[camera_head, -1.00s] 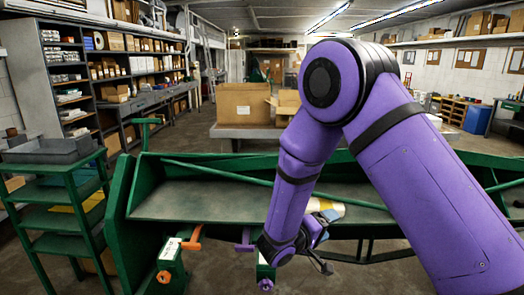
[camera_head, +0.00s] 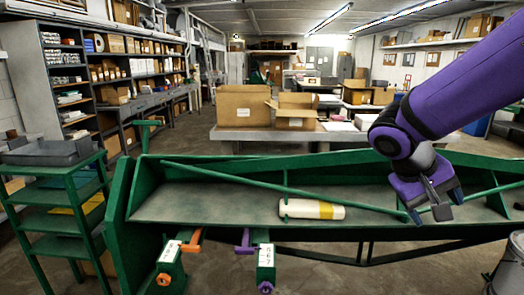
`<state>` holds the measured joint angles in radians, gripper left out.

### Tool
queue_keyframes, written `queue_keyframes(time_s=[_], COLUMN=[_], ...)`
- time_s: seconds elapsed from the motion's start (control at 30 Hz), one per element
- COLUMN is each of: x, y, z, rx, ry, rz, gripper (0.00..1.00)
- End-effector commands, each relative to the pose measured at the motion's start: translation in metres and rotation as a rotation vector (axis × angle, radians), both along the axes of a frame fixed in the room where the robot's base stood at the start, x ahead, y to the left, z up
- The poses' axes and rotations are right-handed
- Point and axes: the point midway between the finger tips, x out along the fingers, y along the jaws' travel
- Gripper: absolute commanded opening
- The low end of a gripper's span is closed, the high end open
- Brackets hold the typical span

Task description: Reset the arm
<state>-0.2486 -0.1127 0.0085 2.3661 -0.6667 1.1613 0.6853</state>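My gripper (camera_head: 432,208) is at the right, at the end of my purple arm, above the right part of the green bench (camera_head: 190,208). Its fingers point down. A grey piece shows in front of it, and I cannot tell whether the fingers are apart or together.
A green bar (camera_head: 250,182) slants across the bench. Orange-handled (camera_head: 191,243) and purple-handled (camera_head: 245,242) fittings stick out at its front. A green shelf cart (camera_head: 60,215) stands left. Cardboard boxes (camera_head: 243,105) sit on a table behind. A grey bin (camera_head: 512,265) stands lower right.

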Motion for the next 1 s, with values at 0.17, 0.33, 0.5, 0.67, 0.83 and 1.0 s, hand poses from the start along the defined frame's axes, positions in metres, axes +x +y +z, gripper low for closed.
queue_keyframes(time_s=[0.17, 0.33, 0.5, 0.67, 0.83, 1.0], x=[-0.036, -0.066, -0.093, -0.113, -0.124, -0.126], y=[-0.003, 0.0, 0.006, 0.013, 0.018, 0.019], z=[0.02, 0.035, 0.05, 0.062, 0.069, 0.07], rx=[0.174, 0.328, 0.46, 0.547, 0.593, 0.601], ry=[-0.051, -0.128, -0.234, -0.336, -0.405, -0.422], rz=[0.008, 0.044, 0.1, 0.158, 0.198, 0.208], gripper=[0.74, 0.74, 0.74, 0.74, 0.74, 0.74])
